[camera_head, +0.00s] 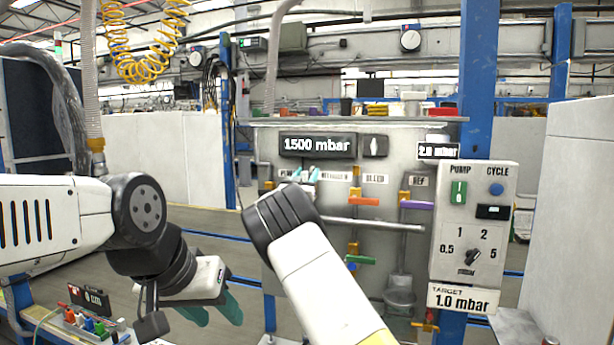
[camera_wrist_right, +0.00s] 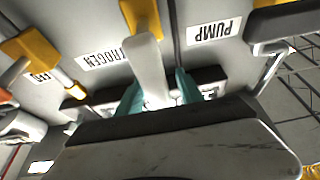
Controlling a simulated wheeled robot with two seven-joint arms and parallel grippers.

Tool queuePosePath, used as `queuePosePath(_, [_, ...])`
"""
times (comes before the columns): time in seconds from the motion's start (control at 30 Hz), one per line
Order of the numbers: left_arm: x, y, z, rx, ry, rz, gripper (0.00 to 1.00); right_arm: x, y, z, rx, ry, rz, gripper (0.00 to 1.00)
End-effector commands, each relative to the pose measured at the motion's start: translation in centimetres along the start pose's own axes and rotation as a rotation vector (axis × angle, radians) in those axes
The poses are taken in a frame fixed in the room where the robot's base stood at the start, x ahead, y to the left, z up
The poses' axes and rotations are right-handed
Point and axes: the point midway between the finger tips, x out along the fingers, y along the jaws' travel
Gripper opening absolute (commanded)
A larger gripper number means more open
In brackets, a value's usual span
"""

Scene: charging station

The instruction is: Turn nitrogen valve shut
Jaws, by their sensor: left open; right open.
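The nitrogen valve has a yellow body (camera_wrist_right: 141,14) and a pale grey-white handle (camera_wrist_right: 152,72) in the right wrist view, beside the partly hidden NITROGEN label (camera_wrist_right: 131,47). My right gripper (camera_wrist_right: 160,95) is open, with one teal finger on each side of the handle. Whether the fingers touch it cannot be told. In the head view my right gripper (camera_head: 307,176) is at the panel by the NITROGEN label (camera_head: 338,176), and my arm hides most of the valve. My left gripper (camera_head: 213,311) is open and empty, low at the left, away from the panel.
The panel display (camera_head: 317,145) reads 1500 mbar; a target plate (camera_head: 463,298) reads 1.0 mbar. A pipe (camera_head: 385,225) crosses below. Small coloured items (camera_head: 90,325) lie near my left gripper.

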Motion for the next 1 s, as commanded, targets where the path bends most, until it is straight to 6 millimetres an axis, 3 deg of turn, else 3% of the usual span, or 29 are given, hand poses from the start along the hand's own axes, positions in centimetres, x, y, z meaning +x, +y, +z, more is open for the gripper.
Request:
queuePosePath(0.07, [0.00, 0.00, 0.00, 0.000, 0.000, 0.000, 0.44, -0.02, 0.00, 0.01, 0.000, 0.000, 0.000, 0.44])
queuePosePath(0.3, [0.00, 0.00, 0.00, 0.000, 0.000, 0.000, 0.44, -0.04, -0.01, 0.02, 0.000, -0.001, 0.000, 0.00])
queuePosePath(1.0, [0.00, 0.00, 0.00, 0.000, 0.000, 0.000, 0.44, -0.06, -0.04, 0.05, 0.000, -0.001, -0.001, 0.00])
